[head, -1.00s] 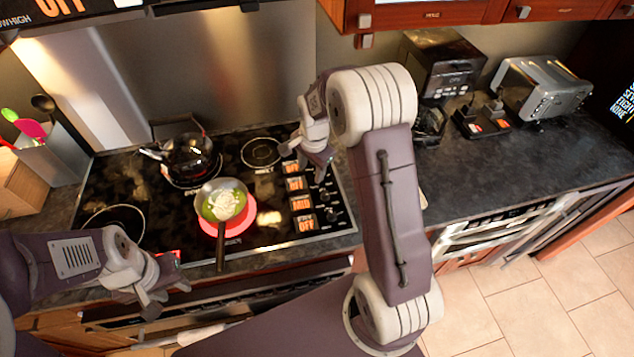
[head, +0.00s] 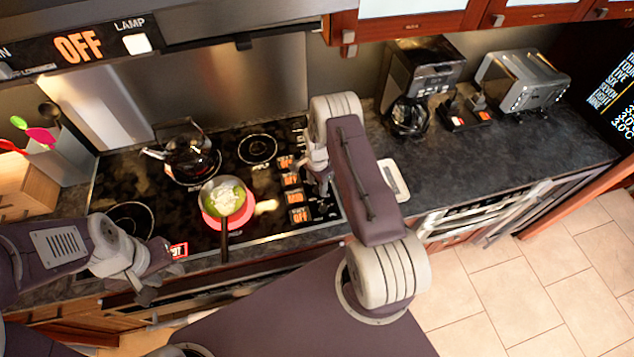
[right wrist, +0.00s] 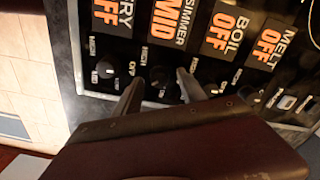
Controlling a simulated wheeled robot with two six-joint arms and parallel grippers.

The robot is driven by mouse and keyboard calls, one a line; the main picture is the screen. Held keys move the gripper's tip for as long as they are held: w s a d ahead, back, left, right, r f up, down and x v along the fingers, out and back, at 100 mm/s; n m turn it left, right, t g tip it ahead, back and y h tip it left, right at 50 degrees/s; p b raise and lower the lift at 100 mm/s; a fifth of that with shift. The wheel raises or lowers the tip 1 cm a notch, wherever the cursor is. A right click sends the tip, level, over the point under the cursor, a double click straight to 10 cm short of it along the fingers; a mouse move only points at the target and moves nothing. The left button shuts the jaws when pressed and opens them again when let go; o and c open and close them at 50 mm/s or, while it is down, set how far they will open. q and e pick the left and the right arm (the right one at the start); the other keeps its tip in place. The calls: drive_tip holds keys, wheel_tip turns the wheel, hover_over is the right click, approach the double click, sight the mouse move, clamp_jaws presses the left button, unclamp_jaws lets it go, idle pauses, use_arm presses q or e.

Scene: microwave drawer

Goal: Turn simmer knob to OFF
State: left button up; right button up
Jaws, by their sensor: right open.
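The simmer knob (right wrist: 158,76) is a small black dial under the orange SIMMER display (right wrist: 170,22), which reads MID in the right wrist view. My right gripper (right wrist: 160,88) is open, with one finger on each side of this knob. Whether the fingers touch it cannot be told. In the head view my right gripper (head: 322,183) is over the knob column at the cooktop's right edge, and my arm partly hides the knobs. My left gripper (head: 155,275) is at the counter's front edge, away from the knobs; its jaw opening is unclear.
The fry knob (right wrist: 105,69) sits just left of the fingers, its display reading OFF. The BOIL (right wrist: 228,27) and MELT (right wrist: 268,45) displays read OFF. A pan (head: 223,198) sits on a glowing red burner, and a kettle (head: 187,157) stands behind it.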

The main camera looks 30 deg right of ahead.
drive_tip(key=shift+a+f, duration=0.1)
drive_tip(key=shift+f, duration=0.15)
clamp_jaws()
